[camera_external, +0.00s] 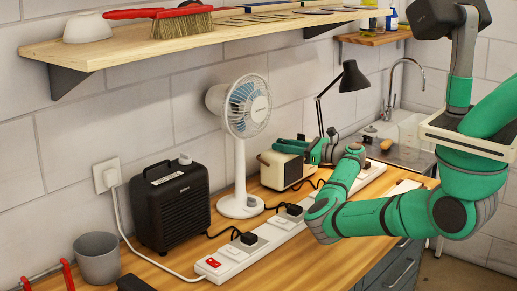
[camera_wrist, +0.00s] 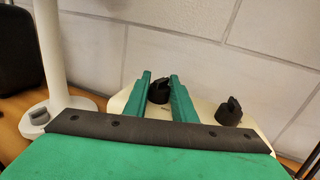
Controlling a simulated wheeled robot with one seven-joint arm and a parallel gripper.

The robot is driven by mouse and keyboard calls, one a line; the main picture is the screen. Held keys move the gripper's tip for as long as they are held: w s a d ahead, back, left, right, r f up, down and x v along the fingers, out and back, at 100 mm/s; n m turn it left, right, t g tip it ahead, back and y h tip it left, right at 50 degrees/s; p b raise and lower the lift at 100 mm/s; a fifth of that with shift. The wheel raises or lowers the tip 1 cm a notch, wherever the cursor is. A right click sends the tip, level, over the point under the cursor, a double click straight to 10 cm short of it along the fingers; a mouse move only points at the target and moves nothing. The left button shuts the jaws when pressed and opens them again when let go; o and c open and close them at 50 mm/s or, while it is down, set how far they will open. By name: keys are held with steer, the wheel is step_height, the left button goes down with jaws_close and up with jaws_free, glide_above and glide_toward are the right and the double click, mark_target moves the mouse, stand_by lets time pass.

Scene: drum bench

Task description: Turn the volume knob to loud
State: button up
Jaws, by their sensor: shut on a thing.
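The right black knob (camera_wrist: 230,112) stands free, apart from the fingers. In the external view my gripper (camera_external: 292,147) lies at the top of the cream box, and the knobs cannot be made out. No volume markings are readable.
A white fan (camera_external: 240,150) stands close left of the cream box; its base also shows in the wrist view (camera_wrist: 75,104). A black lamp (camera_external: 352,78) is behind. A white power strip (camera_external: 272,240) with plugs lies in front. A black heater-like box (camera_external: 170,205) stands left.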

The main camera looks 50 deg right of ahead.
steer(key=shift+a+h, duration=0.1)
steer(key=shift+h, duration=0.2)
steer(key=m+h, duration=0.2)
steer(key=h, duration=0.1)
steer(key=shift+a+f+m+t+h, duration=0.1)
steer(key=shift+m+t+h, duration=0.2)
steer(key=shift+m+h, duration=0.1)
steer(key=m+h, duration=0.2)
steer(key=h, duration=0.2)
steer(key=m+g+h, duration=0.1)
steer(key=m+h, duration=0.2)
steer(key=h, duration=0.1)
steer(key=shift+g, duration=0.3)
steer(key=m+g+h, duration=0.5)
steer(key=h, duration=0.1)
steer(key=shift+w+m+h, duration=0.1)
steer(key=shift+m+h, duration=0.2)
steer(key=shift+m+g+h, duration=1.3)
steer(key=shift+m+g, duration=0.4)
steer(key=shift+g, duration=0.6)
steer(key=shift+m+g, duration=0.3)
steer(key=shift+g, duration=0.2)
steer(key=o, duration=1.1)
steer(key=shift+d, duration=0.2)
steer(key=shift+c, duration=0.2)
